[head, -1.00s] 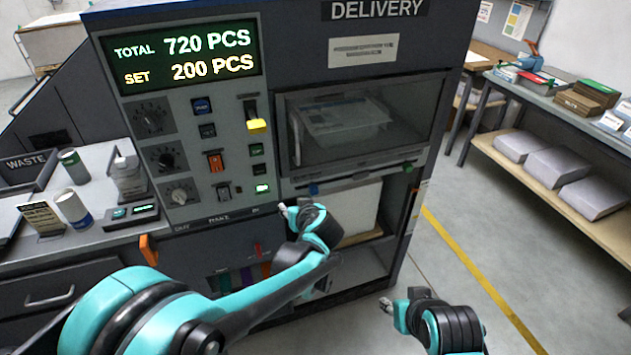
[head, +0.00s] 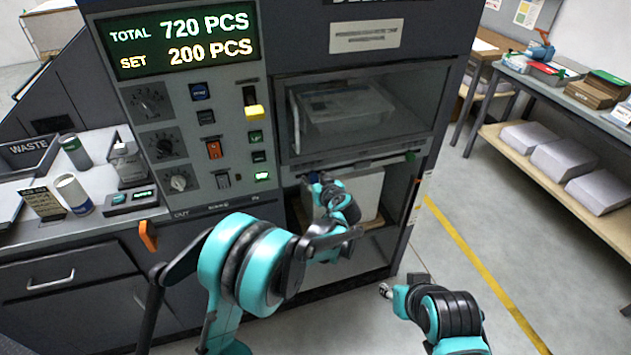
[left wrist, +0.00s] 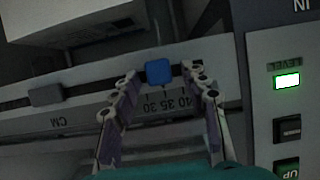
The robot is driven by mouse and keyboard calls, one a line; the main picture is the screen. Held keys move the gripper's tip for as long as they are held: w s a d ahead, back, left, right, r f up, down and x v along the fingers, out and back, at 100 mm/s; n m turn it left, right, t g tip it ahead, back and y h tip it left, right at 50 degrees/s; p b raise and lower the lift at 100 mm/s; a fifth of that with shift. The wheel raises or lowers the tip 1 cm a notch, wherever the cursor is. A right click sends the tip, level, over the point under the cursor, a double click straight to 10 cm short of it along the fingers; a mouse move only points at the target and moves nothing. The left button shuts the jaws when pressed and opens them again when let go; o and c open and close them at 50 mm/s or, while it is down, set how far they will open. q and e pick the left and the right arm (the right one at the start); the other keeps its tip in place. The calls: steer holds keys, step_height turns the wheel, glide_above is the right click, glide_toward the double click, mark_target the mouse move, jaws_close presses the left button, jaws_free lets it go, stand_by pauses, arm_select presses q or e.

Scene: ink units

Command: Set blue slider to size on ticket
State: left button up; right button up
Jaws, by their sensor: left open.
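My right gripper (head: 386,290) hangs clear at lower middle.
A grey slider (left wrist: 45,95) is on the same rail. A green knob (head: 411,156) is at the rail's right end. The control panel's yellow lever (head: 254,112) and buttons are left of the rail. The display (head: 184,43) reads TOTAL 720 PCS, SET 200 PCS.

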arm_select(q)
steer(key=shift+w, duration=0.1)
jaws_close()
steer(key=d, duration=0.2)
steer(key=shift+w+d, duration=0.35)
steer(key=shift+w, duration=0.05)
steer(key=shift+c, duration=0.7)
jaws_free()
steer(key=shift+o, duration=0.7)
steer(key=shift+d, duration=0.15)
